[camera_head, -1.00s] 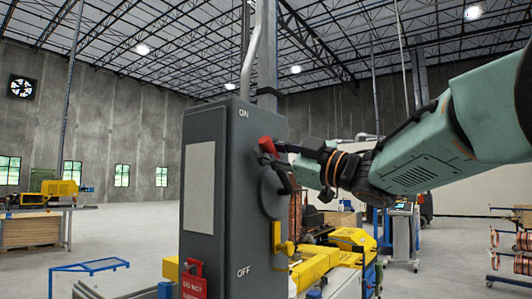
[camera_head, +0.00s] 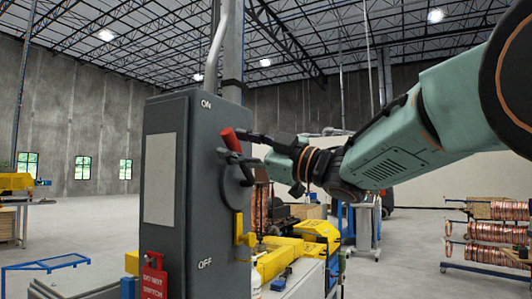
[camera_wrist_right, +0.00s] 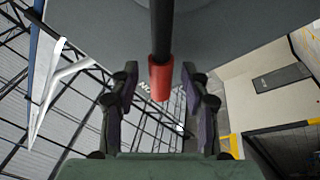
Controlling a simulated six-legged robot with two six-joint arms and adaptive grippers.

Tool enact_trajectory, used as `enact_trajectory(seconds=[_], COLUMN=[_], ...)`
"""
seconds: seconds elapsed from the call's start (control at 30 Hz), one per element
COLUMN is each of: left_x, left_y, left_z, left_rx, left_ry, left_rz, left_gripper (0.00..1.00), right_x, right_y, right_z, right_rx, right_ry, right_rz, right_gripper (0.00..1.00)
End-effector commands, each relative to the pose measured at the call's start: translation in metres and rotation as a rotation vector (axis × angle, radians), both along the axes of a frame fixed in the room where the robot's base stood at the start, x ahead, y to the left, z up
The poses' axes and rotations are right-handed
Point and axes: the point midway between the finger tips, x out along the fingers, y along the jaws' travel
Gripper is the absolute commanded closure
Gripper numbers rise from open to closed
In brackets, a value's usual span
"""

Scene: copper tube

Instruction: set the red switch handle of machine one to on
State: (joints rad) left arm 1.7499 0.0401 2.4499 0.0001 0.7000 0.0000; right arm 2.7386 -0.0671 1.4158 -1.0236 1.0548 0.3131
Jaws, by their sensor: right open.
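The red switch handle (camera_head: 231,139) is a red grip on a dark lever at the right side of a tall grey switch box (camera_head: 190,215). It points up, near the ON label at the box's top; OFF is printed lower down. My right gripper (camera_head: 243,148) is open at the handle, coming from the right. In the right wrist view the red grip (camera_wrist_right: 160,76) lies between the two open fingers (camera_wrist_right: 160,92), with visible gaps on both sides. The lever's pivot is partly hidden by the gripper in the head view. My left gripper is not in view.
A red "do not switch" tag (camera_head: 154,278) hangs low on the box's front. A yellow machine (camera_head: 290,255) stands behind it at the right. A blue frame (camera_head: 45,262) is at the lower left. Copper coils (camera_head: 495,235) sit on a rack at right.

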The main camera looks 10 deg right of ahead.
Motion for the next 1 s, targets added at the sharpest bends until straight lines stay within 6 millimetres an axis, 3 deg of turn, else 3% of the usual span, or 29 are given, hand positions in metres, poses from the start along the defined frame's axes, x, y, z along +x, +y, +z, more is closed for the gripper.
enact_trajectory(seconds=[0.3, 0.5, 1.0], left_x=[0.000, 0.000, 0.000], left_y=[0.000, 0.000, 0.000], left_z=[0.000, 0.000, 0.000], left_rx=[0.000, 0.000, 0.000], left_ry=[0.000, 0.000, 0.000], left_rz=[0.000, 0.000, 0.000], left_gripper=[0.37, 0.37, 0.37], right_x=[-0.037, -0.052, -0.058], right_y=[-0.050, -0.071, -0.077], right_z=[-0.015, -0.024, -0.027], right_rx=[0.005, 0.003, 0.000], right_ry=[0.000, -0.001, 0.000], right_rz=[-0.001, -0.001, 0.000], right_gripper=[0.53, 0.53, 0.53])
